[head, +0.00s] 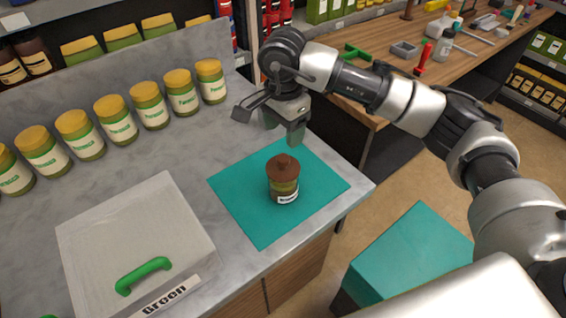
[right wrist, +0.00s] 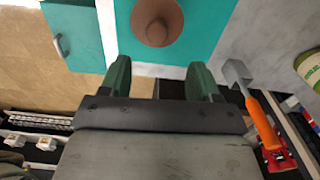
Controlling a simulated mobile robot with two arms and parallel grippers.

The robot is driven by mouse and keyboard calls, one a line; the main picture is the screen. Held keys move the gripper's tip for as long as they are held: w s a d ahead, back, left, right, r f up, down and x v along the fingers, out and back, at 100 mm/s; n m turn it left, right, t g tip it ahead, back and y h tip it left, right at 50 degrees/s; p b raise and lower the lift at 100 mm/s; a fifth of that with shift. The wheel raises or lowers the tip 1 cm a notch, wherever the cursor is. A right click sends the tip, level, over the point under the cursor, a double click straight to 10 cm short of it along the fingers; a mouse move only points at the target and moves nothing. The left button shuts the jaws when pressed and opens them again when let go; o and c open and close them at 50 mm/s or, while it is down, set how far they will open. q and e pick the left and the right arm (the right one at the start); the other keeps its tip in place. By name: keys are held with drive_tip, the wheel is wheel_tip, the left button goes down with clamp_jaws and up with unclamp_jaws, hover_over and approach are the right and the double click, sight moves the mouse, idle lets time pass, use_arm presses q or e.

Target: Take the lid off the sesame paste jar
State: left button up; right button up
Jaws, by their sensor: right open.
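The sesame paste jar (head: 284,187) stands upright on a teal mat (head: 250,222) at the counter's right end. Its brown knobbed lid (head: 283,168) sits on top of it. My right gripper (head: 268,123) is open and empty, above and behind the jar in the head view, apart from the lid. In the right wrist view the lid (right wrist: 157,20) shows from above, beyond the two open fingers (right wrist: 160,80) and roughly centred between them. The jar's body is hidden there under the lid. My left gripper is not in view.
A grey box with a green handle (head: 143,275) stands at the counter's front left. A row of yellow-lidded jars (head: 116,120) lines the back. A teal-topped block (head: 410,258) stands beyond the counter's right edge. An orange-handled tool (right wrist: 262,122) shows in the wrist view.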

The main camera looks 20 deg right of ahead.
sight(283, 157)
wheel_tip(283, 157, down, 3)
drive_tip(key=shift+f+p, duration=0.15)
drive_tip(key=shift+p, duration=0.2)
drive_tip(key=f+p, duration=0.2)
drive_tip(key=f, duration=0.1)
drive_tip(key=f+p, duration=0.1)
drive_tip(key=shift+s+a+f, duration=0.15)
drive_tip(key=shift+s+f, duration=0.2)
drive_tip(key=shift+s, duration=0.05)
drive_tip(key=shift+f, duration=0.35)
drive_tip(key=c, duration=1)
drive_tip(key=shift+w+r, duration=0.1)
